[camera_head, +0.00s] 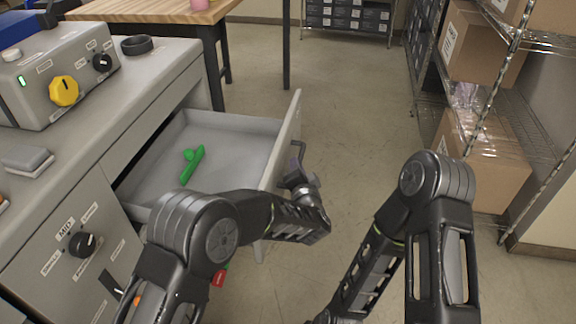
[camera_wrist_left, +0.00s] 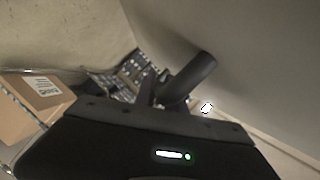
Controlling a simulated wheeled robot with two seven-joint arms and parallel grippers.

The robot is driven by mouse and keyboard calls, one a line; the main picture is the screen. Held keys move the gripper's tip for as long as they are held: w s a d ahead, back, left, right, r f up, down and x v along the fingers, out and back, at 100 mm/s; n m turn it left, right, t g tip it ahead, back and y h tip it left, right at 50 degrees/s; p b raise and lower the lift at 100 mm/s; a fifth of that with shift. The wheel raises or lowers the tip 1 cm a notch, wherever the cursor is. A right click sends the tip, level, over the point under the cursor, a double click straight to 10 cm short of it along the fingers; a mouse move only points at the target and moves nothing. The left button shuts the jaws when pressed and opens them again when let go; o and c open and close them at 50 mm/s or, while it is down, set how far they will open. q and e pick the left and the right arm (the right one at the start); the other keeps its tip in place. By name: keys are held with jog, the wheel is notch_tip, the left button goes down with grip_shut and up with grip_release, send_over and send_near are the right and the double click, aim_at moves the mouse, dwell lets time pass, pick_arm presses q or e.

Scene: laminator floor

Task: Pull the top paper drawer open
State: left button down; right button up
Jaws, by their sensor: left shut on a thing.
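The top paper drawer (camera_head: 236,137) stands pulled well out of the grey machine cabinet, and its inside is visible from above. Its dark handle (camera_head: 297,150) is on the outer face of the drawer front, and it also shows in the left wrist view as a dark curved bar (camera_wrist_left: 190,80). My left gripper (camera_head: 299,172) is at this handle and shut on it; my own arm partly hides the grip. My right arm reaches down at the right, and its gripper is not clearly seen.
A green object (camera_head: 192,164) lies in the drawer. The grey control box (camera_head: 55,75) with a yellow knob sits on the cabinet top. A wire shelf with cardboard boxes (camera_head: 485,160) stands at the right. A wooden table (camera_head: 150,10) is behind. The floor (camera_head: 350,110) between is clear.

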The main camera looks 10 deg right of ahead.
pick_arm(q)
jog(key=c, duration=1.4)
grip_release()
jog(key=v, duration=0.7)
jog(key=shift+s+b, duration=0.35)
jog(key=shift+b, duration=0.05)
jog(key=shift+r, duration=0.1)
